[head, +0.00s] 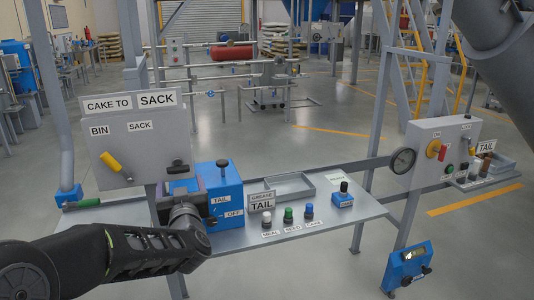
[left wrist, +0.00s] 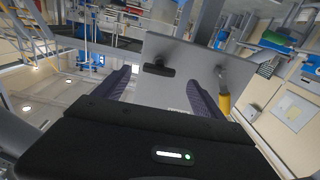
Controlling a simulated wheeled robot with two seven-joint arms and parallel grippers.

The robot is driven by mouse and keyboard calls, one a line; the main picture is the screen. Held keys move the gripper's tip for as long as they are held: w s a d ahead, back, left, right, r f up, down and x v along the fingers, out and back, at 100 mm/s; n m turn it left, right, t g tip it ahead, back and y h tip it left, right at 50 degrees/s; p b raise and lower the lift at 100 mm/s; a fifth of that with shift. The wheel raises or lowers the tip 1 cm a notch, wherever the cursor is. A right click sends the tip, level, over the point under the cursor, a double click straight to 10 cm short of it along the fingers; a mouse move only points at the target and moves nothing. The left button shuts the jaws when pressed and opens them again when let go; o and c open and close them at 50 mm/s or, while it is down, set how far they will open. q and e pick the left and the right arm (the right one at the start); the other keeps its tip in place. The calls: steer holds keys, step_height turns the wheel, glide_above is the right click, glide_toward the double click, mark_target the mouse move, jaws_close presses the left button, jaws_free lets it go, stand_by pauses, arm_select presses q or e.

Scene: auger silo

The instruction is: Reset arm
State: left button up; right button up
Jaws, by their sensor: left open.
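My left arm comes in from the lower left. Its gripper (head: 182,190) is at the lower right corner of the grey "CAKE TO SACK" panel, beside the blue "TAIL / OFF" box (head: 228,190). In the left wrist view the gripper (left wrist: 160,92) has its two fingers spread, with nothing held. The panel's plate (left wrist: 190,55) lies beyond them. A black handle (left wrist: 158,70) shows between the fingers, apparently apart from them. The panel (head: 140,148) carries a yellow lever (head: 116,163), which also shows in the left wrist view (left wrist: 224,100). My right gripper is not in view.
Another panel (head: 436,150) stands right.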

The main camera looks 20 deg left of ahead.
arm_select(q)
steer(key=w+d+f+m+h, duration=0.25)
steer(key=d+f+h, duration=0.35)
steer(key=d+f, duration=0.55)
steer(key=s+d+f+m+g+h, duration=0.1)
steer(key=s+d+f+g+h, duration=0.1)
steer(key=d+f, duration=0.5)
steer(key=s+d+f+m+g+h, duration=0.1)
steer(key=s+d+f+g+h, duration=0.2)
steer(key=f, duration=0.7)
steer(key=s+d+f+g+h, duration=0.1)
steer(key=s+d+f+g, duration=0.2)
steer(key=s+d+f, duration=0.2)
steer(key=s+d+f+m+g+h, duration=0.1)
steer(key=s+d+f+g, duration=0.2)
steer(key=s+f, duration=0.6)
steer(key=s+d+f+g+h, duration=0.2)
steer(key=s+d+f, duration=0.5)
steer(key=s, duration=0.7)
steer(key=shift+d+f+g, duration=0.35)
steer(key=shift+d+g, duration=0.05)
steer(key=shift+c, duration=0.6)
